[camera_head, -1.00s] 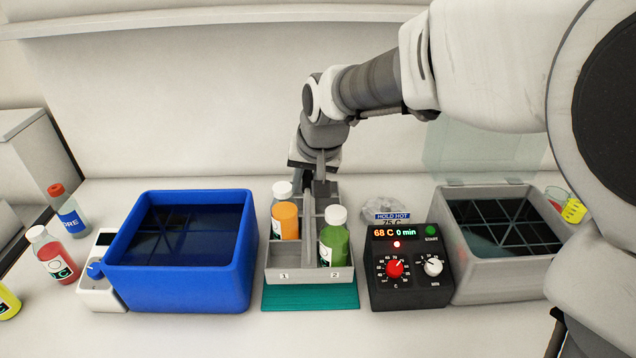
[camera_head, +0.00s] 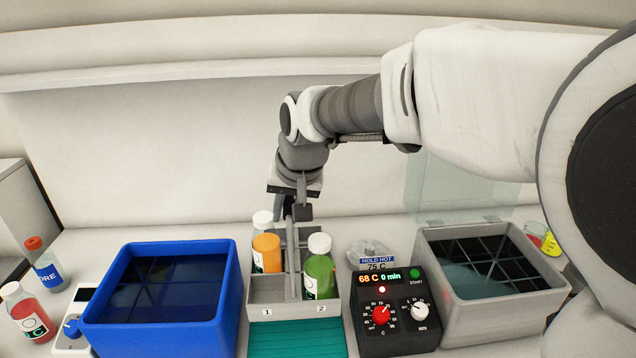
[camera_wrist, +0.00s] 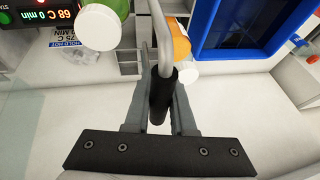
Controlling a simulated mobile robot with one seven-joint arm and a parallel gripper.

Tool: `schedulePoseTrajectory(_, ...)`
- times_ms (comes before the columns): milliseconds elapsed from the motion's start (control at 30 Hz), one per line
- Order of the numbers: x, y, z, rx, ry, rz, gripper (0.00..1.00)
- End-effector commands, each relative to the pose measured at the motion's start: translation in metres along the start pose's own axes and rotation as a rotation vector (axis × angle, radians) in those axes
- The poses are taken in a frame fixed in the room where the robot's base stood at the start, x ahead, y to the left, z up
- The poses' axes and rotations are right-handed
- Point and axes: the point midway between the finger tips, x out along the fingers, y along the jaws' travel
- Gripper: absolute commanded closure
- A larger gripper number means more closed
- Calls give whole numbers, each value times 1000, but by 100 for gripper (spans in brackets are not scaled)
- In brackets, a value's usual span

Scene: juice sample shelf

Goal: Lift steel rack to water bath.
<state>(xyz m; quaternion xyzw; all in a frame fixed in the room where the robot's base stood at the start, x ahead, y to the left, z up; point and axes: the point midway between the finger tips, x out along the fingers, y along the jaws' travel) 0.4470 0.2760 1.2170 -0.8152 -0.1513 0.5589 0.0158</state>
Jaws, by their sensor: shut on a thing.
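The steel rack (camera_head: 268,312) holds an orange bottle (camera_head: 267,252) on side 1 and a green bottle (camera_head: 320,270) on side 2. My gripper (camera_head: 302,208) is above the rack's rear part, shut on its handle. In the wrist view the black handle grip (camera_wrist: 161,98) sits between my fingers. The rack appears raised a little above the teal mat (camera_head: 297,342). The grey water bath (camera_head: 500,304) stands at right, open, with dark dividers inside and a clear lid (camera_head: 455,185) upright behind it.
A control box (camera_head: 398,317) reading 68 C and 0 min stands between rack and grey bath. A blue basin (camera_head: 232,300) is left of the rack. Bottles stand at far left.

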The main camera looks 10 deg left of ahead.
Motion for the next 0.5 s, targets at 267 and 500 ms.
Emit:
schedulePoseTrajectory(267,-28,-6,-13,0,7,-2,100)
schedulePoseTrajectory(500,-46,-10,-20,0,7,-3,100)
